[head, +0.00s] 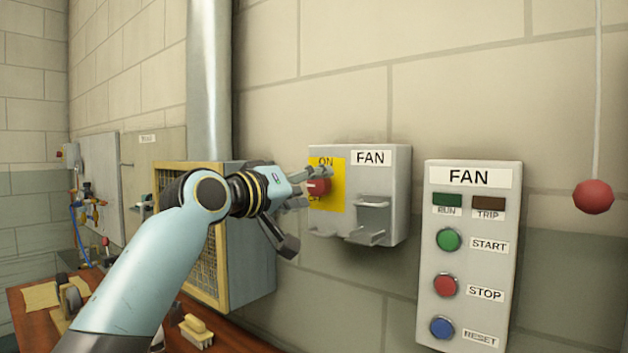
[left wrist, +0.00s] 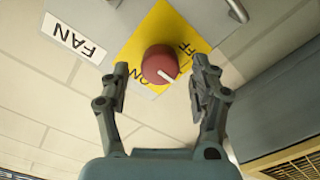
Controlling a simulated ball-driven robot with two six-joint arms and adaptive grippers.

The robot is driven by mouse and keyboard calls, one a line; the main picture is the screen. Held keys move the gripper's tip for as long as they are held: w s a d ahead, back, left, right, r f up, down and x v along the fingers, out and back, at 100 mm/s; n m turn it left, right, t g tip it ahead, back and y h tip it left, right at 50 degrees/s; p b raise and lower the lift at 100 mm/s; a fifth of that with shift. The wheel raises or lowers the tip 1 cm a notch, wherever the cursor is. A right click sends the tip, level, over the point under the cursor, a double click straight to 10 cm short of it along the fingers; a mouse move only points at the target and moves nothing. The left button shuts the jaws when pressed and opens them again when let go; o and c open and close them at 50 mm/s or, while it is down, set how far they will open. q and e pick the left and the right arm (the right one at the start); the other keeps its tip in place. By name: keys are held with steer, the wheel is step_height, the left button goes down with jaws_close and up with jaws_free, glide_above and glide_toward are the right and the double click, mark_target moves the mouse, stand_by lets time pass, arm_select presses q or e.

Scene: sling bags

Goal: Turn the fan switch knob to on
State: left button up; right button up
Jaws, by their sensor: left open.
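The fan switch knob (head: 321,187) is round and red, on a yellow plate (head: 337,192) at the left of a grey FAN box on the wall. ON is printed above it and OFF, partly hidden, at lower left. In the left wrist view, the knob (left wrist: 158,60) has a white mark pointing lower right, between the ON and OFF labels. My left gripper (head: 310,188) is open at the knob, one finger on each side. In the left wrist view, gaps show between the fingers (left wrist: 160,72) and the knob. My right gripper is out of view.
A grey FAN panel (head: 468,205) with several buttons is to the right. A red ball (head: 594,196) hangs on a cord at far right. A yellow-framed caged unit (head: 240,260) stands behind my left arm.

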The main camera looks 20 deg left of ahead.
arm_select(q)
steer(key=shift+x, duration=0.8)
steer(key=shift+c, duration=0.8)
steer(key=c, duration=1)
